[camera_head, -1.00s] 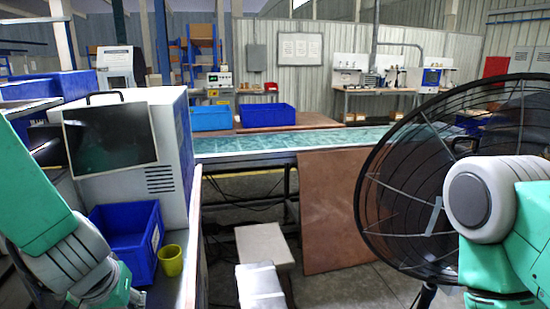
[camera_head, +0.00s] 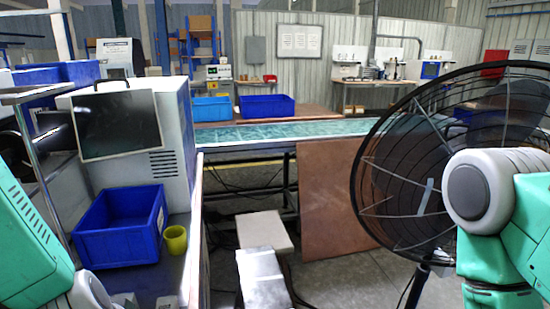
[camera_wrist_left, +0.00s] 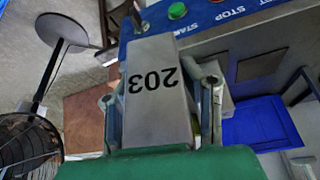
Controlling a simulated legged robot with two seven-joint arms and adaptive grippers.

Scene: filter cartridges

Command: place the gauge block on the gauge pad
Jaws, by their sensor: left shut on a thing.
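My left gripper (camera_wrist_left: 160,95) is shut on a grey metal block marked 203 (camera_wrist_left: 152,112), with one finger on each side of it. The number reads upside down in the left wrist view. A dark flat rectangle (camera_wrist_left: 262,64) lies on the grey surface beside the START and STOP panel; I cannot tell whether it is the gauge pad. The block is to the left of it in that view. In the head view my left arm is at the lower left, and the block is not visible. My right arm shows at the right edge, with its gripper out of view.
A blue bin (camera_head: 122,228) and a yellow cup (camera_head: 175,241) stand on the left bench in front of a monitor (camera_head: 117,125). A large black fan (camera_head: 415,190) stands at the right. A teal-topped conveyor (camera_head: 280,132) runs across behind.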

